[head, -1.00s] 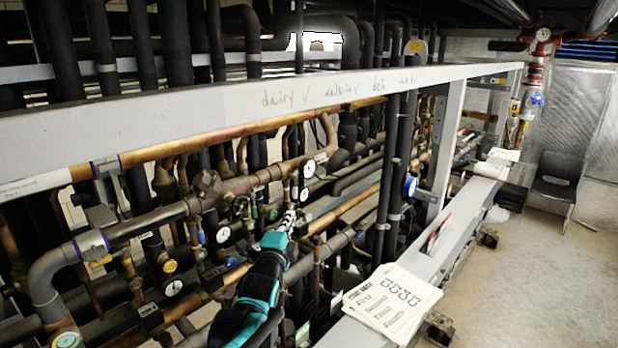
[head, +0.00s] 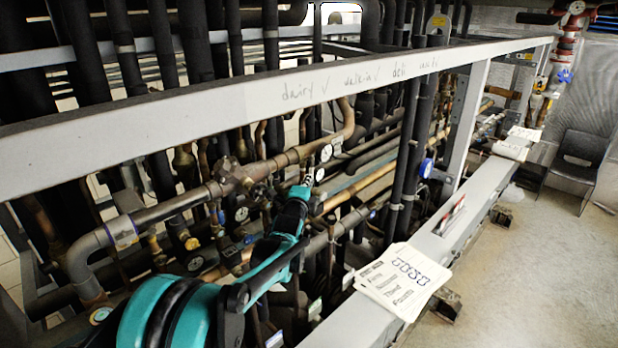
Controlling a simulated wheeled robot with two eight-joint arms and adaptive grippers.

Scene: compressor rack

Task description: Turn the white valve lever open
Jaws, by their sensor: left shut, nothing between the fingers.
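My left arm reaches in from the lower left into the pipe rack. Its gripper (head: 306,182) is small in the head view, shut and empty, among the pipes behind the white beam. It is just below a round white-faced gauge (head: 326,153) and to the right of a copper pipe with valve bodies (head: 262,190). I cannot make out the white valve lever for certain; it is too small or hidden by the gripper and pipes. Whether the gripper touches anything there cannot be told. My right gripper is not in view.
A long white beam (head: 200,106) with handwriting crosses above the gripper. Dark vertical pipes (head: 405,150) stand to its right. A lower grey rail (head: 478,212) carries a stack of printed cards (head: 403,281). A dark chair (head: 578,160) stands on open floor at right.

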